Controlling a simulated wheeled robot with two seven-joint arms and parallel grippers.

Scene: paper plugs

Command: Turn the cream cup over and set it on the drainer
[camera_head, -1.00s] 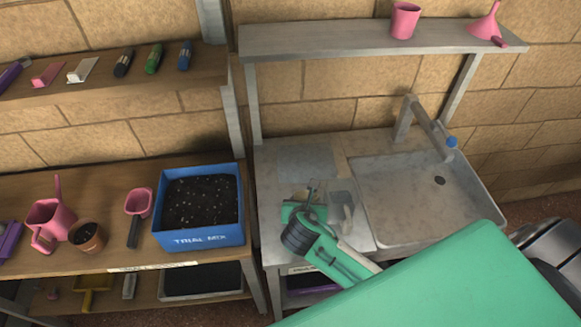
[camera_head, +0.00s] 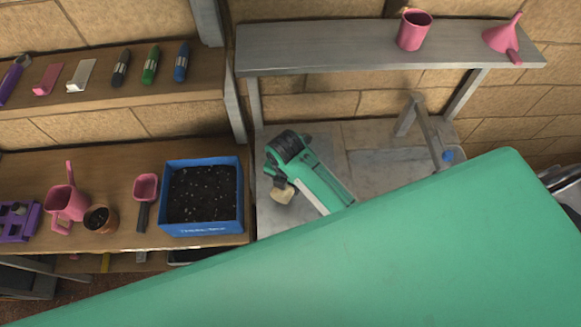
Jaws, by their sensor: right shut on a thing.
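My right gripper (camera_head: 280,184) reaches in from the lower right over the metal stand left of the sink. It is shut on a small cream piece, which I take to be the cream cup (camera_head: 284,194). Only a small part of the cup shows beside the jaws; my green wrist hides the rest. I cannot tell which way its mouth faces, or whether it touches the surface below. The drainer cannot be made out clearly; my right arm covers much of the worktop (camera_head: 267,219). My left gripper is not in view.
A grey sink (camera_head: 385,163) with a tap (camera_head: 430,130) is partly hidden by my arm. Above, a shelf (camera_head: 310,45) bears a pink cup (camera_head: 414,30) and a pink funnel (camera_head: 503,35). A blue soil box (camera_head: 202,228) stands close left of the gripper, on the wooden bench.

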